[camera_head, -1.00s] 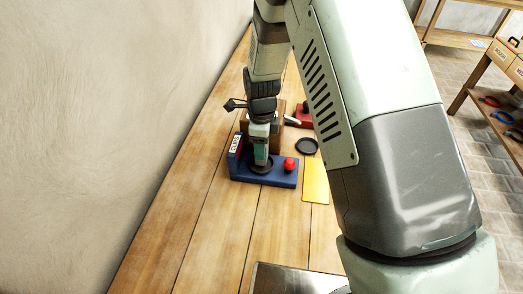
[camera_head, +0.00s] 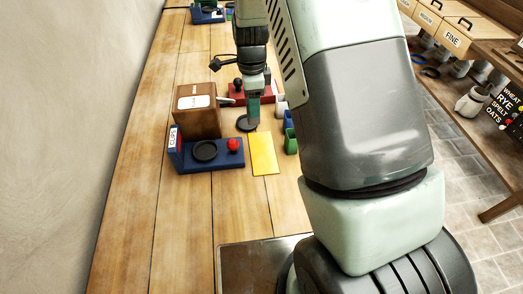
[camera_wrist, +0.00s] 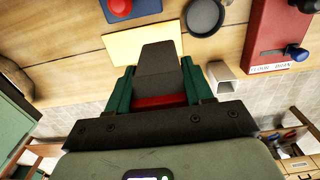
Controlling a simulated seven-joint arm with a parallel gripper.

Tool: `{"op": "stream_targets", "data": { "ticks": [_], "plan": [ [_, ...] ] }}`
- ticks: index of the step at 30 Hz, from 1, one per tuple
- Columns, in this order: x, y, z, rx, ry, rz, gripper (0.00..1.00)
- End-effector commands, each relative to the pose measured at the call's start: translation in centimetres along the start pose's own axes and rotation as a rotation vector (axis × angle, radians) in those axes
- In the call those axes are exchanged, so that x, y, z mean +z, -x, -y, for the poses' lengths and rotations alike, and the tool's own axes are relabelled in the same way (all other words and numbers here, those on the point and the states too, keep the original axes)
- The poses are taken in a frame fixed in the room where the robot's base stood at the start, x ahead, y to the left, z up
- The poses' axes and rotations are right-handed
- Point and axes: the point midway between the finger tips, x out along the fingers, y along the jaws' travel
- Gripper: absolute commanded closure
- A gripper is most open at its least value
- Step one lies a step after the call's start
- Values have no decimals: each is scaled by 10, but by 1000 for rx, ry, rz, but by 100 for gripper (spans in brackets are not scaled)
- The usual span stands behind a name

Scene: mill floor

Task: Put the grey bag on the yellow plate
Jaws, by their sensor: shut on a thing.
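My gripper (camera_head: 253,105) is shut on a dark grey block-like thing (camera_wrist: 158,68), which looks like the grey bag. The bag sits between the green fingers in the wrist view and is mostly hidden behind the gripper in the head view. The yellow plate (camera_head: 263,155) is a flat rectangle lying on the bench, with nothing seen on it. In the head view, my gripper is just behind the plate's far end. In the wrist view, the held bag covers part of the plate (camera_wrist: 115,43).
A blue device (camera_head: 222,164) with a red knob and an empty black dish (camera_head: 205,151) stands left of the plate. A loose black dish (camera_head: 243,124) lies beyond it.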

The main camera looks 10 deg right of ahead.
Motion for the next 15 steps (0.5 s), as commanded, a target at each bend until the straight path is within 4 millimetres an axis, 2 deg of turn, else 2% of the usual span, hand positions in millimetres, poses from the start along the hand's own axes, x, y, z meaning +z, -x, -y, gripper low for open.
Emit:
{"op": "stream_targets", "data": {
  "ticks": [1,4,10,15],
  "plan": [
    [-11,-2,1,0,-4,0,82],
    [-21,-11,1,1,-1,0,82],
    [-23,-49,1,3,1,0,82],
    [-22,-66,2,-1,0,1,82]
  ]
}}
